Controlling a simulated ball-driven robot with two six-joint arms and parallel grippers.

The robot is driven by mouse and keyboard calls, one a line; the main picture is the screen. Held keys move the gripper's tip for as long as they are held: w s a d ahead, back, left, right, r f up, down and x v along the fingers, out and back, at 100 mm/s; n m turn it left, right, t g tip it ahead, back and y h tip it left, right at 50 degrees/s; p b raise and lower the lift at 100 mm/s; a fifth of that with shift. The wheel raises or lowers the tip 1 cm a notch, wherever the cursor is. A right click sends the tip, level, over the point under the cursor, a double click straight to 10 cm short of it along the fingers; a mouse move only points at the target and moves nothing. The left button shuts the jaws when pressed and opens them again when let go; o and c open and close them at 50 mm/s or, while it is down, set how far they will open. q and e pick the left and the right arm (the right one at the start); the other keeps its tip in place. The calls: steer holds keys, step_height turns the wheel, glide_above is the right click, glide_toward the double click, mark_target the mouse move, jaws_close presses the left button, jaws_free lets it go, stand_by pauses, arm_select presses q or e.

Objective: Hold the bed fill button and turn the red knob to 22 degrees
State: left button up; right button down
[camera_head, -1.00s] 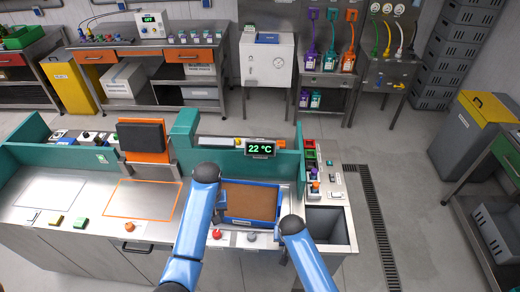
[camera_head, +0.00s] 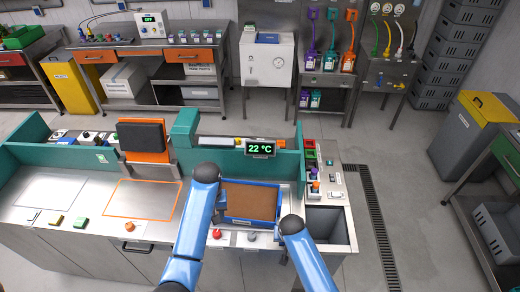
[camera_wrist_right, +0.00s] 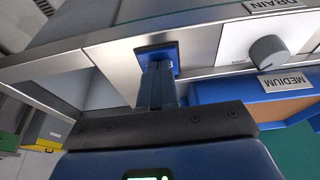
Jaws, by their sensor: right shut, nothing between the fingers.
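The display (camera_head: 261,149) reads 22 °C in green. The red knob (camera_head: 217,233) is on the bench's front strip, just right of my left arm. My left gripper (camera_head: 221,208) is partly hidden by its own arm near the blue tray's left edge, above the red knob; its opening cannot be seen. In the right wrist view my right gripper (camera_wrist_right: 158,70) is shut and empty, its fingertips at a blue square button (camera_wrist_right: 145,52) on the metal panel, apparently touching it. The button's label is not readable.
The blue tray (camera_head: 252,222) holds brown medium. An open bin (camera_head: 325,224) lies to the right.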

steer(key=shift+s, duration=0.15)
step_height(320, 180, up, 2)
steer(key=shift+r+p, duration=0.1)
steer(key=shift+p, duration=0.95)
steer(key=shift+r, duration=1.35)
steer(key=shift+w, duration=0.2)
